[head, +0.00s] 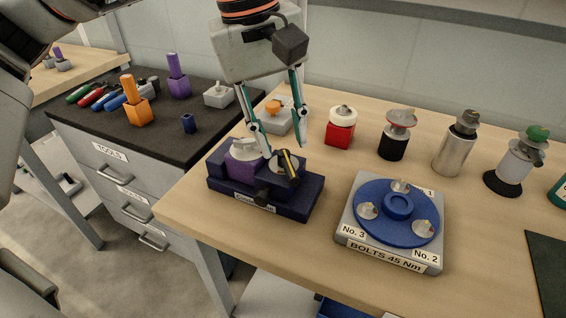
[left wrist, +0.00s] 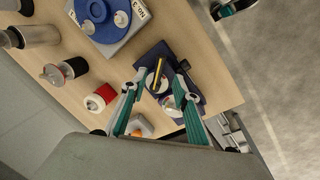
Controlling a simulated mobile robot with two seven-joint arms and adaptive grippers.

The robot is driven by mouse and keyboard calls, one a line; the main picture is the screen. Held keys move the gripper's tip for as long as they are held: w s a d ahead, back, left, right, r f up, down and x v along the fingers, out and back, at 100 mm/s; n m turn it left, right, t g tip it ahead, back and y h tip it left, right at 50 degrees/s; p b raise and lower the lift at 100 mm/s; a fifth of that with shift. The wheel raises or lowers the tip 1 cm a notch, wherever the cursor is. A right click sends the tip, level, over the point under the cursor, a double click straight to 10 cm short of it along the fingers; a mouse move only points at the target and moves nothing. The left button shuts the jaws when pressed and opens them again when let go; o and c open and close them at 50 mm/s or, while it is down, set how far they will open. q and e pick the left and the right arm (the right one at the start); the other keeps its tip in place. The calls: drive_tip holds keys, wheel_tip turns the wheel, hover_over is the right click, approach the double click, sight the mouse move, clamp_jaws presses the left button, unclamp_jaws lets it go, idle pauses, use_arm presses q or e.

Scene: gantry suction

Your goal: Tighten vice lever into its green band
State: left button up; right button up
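The vice is a dark navy block with a purple workpiece (head: 243,168) between its jaws, near the table's front left edge. Its lever (head: 289,164) is a dark bar with a yellow stripe on the vice's right side. It also shows in the left wrist view (left wrist: 157,76). My left gripper (head: 284,140) hangs over the vice, its two teal fingers spread around the lever's area with nothing visibly gripped. In the left wrist view the fingertips (left wrist: 155,80) stand apart on both sides of the lever. Contact cannot be told. I cannot make out a green band. My right gripper is not in view.
A bolt fixture with a blue disc (head: 372,226) stands to the right. A red-based part (head: 340,127) and several other fittings stand behind. The dark tool cabinet (head: 95,150) at left holds screwdrivers and orange and purple blocks. Wood between vice and fixture is clear.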

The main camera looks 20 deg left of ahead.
sight(290, 171)
use_arm(q)
drive_tip(key=f, duration=0.2)
drive_tip(key=f+b, duration=0.1)
drive_tip(key=f, duration=0.1)
drive_tip(key=w+d+f, duration=0.1)
drive_tip(key=f, duration=0.2)
drive_tip(key=shift+b, duration=0.3)
drive_tip(key=shift+r, duration=0.1)
clamp_jaws()
